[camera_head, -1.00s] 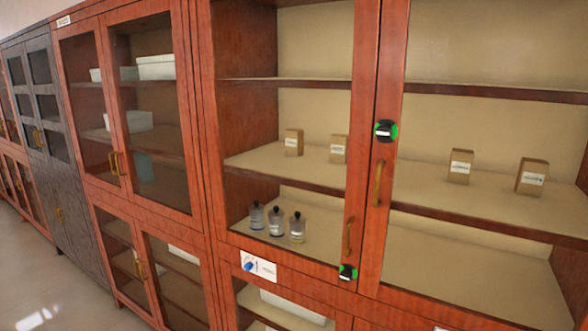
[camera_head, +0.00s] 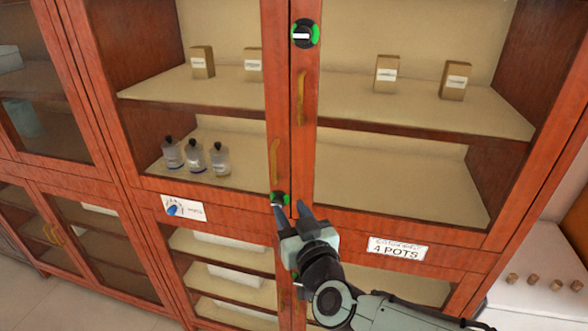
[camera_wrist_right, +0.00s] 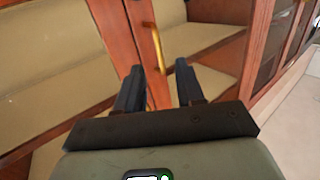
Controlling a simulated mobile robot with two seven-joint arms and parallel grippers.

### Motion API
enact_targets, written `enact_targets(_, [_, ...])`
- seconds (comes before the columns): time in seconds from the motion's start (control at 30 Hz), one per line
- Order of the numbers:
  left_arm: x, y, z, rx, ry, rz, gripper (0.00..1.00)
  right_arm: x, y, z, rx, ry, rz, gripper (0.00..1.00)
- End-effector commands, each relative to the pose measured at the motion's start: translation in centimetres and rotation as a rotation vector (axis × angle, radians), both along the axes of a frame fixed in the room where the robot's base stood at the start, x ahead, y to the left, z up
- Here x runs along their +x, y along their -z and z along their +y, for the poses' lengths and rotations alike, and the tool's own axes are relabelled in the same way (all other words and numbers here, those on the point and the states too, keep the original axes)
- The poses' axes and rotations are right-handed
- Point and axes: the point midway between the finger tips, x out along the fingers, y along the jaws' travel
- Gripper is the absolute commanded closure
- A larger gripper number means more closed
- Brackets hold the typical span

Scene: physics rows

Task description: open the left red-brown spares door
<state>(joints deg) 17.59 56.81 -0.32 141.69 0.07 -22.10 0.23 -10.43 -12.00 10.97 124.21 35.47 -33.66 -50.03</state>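The red-brown cabinet's upper left glass door (camera_head: 272,90) is shut, with several bottles and boxes on shelves behind it. Its brass handle (camera_head: 275,160) stands near its right edge, above a black-and-green knob (camera_head: 280,199) at the lower corner. My right gripper (camera_head: 292,212) is open and empty, with its fingertips close to that knob. In the right wrist view my two dark fingers (camera_wrist_right: 160,85) are apart, and a brass handle (camera_wrist_right: 152,48) shows beyond them; I cannot tell which door it belongs to. My left gripper is not in view. I cannot read a spares label.
The upper right door (camera_head: 303,150) has a brass handle (camera_head: 300,97) and a black-and-green knob (camera_head: 305,34). A "4 POTS" sign (camera_head: 398,249) and a picture sign (camera_head: 184,208) are on the cabinet. A pale surface (camera_head: 520,310) with several small pieces is at right.

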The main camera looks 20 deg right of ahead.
Motion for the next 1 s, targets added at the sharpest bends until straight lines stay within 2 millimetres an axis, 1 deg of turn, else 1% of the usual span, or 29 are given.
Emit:
enact_targets(0.03, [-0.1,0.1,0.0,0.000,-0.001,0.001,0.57,-0.5,-1.2,-0.1,-0.001,0.004,-0.026,0.62])
enact_targets(0.1, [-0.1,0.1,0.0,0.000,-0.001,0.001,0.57,-0.6,-2.1,-0.2,-0.002,0.007,-0.042,0.62])
enact_targets(0.17, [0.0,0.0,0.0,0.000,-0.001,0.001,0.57,-0.3,-2.3,-0.2,-0.002,0.008,-0.045,0.62])
enact_targets(0.23, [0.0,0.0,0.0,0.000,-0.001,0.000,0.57,0.5,-2.2,-0.2,-0.003,0.007,-0.043,0.62])
enact_targets(0.37, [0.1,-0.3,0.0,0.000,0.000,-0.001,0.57,2.9,-2.1,-0.2,-0.003,0.008,-0.041,0.62])
enact_targets(0.5, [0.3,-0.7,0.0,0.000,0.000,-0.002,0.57,6.0,-2.2,-0.2,-0.003,0.008,-0.042,0.62])
enact_targets(0.7, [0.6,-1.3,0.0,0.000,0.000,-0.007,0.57,9.9,-2.2,-0.3,-0.002,0.009,-0.042,0.62])
enact_targets(0.83, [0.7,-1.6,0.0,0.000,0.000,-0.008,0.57,11.5,-2.2,-0.3,-0.002,0.009,-0.043,0.62])
enact_targets(1.0, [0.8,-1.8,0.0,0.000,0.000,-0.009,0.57,12.5,-2.1,-0.3,-0.003,0.008,-0.043,0.62])
